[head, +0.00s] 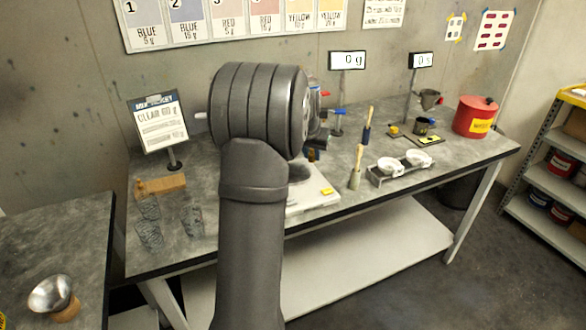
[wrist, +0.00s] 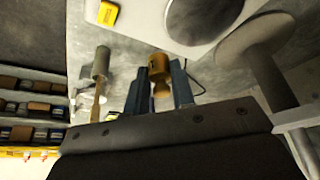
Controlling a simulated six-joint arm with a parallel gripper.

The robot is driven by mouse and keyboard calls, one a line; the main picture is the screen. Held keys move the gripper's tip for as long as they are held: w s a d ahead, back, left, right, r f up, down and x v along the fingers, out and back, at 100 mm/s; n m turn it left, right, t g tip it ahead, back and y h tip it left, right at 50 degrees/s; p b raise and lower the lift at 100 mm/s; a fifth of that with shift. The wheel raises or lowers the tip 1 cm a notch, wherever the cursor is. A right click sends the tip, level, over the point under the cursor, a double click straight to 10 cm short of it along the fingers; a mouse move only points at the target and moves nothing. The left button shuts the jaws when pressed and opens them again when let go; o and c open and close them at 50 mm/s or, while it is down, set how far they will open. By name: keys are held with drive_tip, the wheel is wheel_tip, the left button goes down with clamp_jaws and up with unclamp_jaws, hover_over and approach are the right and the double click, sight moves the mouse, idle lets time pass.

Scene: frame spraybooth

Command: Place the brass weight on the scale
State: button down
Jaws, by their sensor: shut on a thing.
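The brass weight (wrist: 159,66) shows in the wrist view as a small yellow-brown cylinder with a narrower part. My gripper (wrist: 161,82) is shut on it, one dark finger on each side. The scale (wrist: 146,26) is a white body with a dark round plate, at the top of the wrist view, and the weight appears beside the plate in that view. In the head view, my arm hides part of the scale (head: 313,202). The gripper and weight are largely hidden there too. The display (head: 347,60) above the bench reads 0 g.
Several clear glasses (head: 150,235) and a wooden block (head: 160,186) stand on the left of the bench. Brushes (head: 356,165), white cups on a rack (head: 400,168) and a red can (head: 475,117) are to the right. A second display (head: 420,60) stands behind.

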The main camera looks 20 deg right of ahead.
drive_tip(key=w+a+f, duration=0.1)
drive_tip(key=w, duration=0.1)
drive_tip(key=w+a+f, duration=0.1)
drive_tip(key=w, duration=0.1)
drive_tip(key=w+a+f, duration=0.1)
drive_tip(key=w+f, duration=0.1)
drive_tip(key=shift+a, duration=0.25)
drive_tip(key=shift+f, duration=2.1)
drive_tip(key=c, duration=1.2)
unclamp_jaws()
drive_tip(key=shift+f, duration=0.15)
drive_tip(key=shift+c, duration=0.2)
drive_tip(key=v, duration=1.2)
